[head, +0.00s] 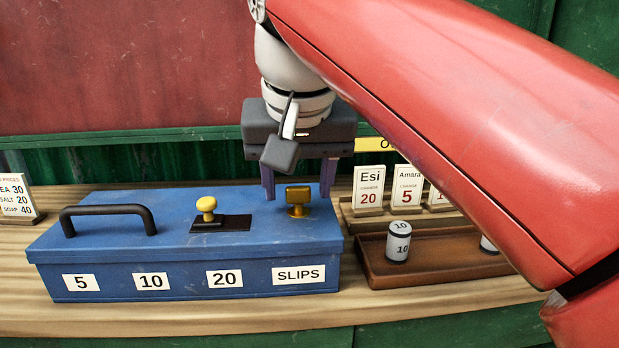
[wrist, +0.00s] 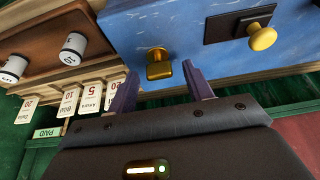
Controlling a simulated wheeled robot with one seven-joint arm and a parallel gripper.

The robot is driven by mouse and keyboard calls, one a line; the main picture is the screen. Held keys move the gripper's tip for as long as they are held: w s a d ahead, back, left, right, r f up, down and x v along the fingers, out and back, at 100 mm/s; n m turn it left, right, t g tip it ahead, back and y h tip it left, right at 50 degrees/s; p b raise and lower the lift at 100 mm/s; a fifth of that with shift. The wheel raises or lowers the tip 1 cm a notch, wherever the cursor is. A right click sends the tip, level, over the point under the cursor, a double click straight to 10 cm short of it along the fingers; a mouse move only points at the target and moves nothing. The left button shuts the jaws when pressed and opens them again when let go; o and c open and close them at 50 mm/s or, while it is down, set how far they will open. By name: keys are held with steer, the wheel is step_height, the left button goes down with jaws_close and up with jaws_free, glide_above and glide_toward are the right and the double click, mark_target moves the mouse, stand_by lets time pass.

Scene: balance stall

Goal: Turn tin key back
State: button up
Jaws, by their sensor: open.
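The tin is a blue box (head: 190,262) with labels 5, 10, 20 and SLIPS on its front. Its brass key (head: 299,196) stands up from the lid at the right end, above the SLIPS label, with its flat head broadside to the head view. My gripper (head: 297,192) points down over this end of the lid, open, one finger to each side of the key in the picture. In the wrist view, the key (wrist: 158,66) shows between the two purple fingertips, with gaps on both sides. I see no contact.
A yellow knob (head: 206,206) on a black plate and a black handle (head: 108,212) stand on the lid, left of the key. To the right, a brown tray (head: 440,262) holds grey cylinders (head: 398,242); name cards (head: 368,190) stand behind it.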

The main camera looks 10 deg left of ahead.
steer(key=c, duration=1)
steer(key=shift+n, duration=0.5)
steer(key=n+y, duration=0.1)
steer(key=n, duration=0.2)
steer(key=shift+d+n+g+y, duration=0.15)
steer(key=shift+n+g+y, duration=0.15)
steer(key=shift+n+y, duration=0.1)
steer(key=n+g+y, duration=0.1)
steer(key=n, duration=0.3)
steer(key=shift+w+d, duration=0.1)
steer(key=shift+w, duration=0.05)
steer(key=n+g, duration=0.1)
steer(key=n, duration=0.1)
steer(key=n+g, duration=0.1)
steer(key=n, duration=0.2)
steer(key=shift+w+y, duration=0.15)
steer(key=shift+y, duration=0.25)
steer(key=shift+n+g, duration=0.8)
steer(key=shift+n, duration=1.5)
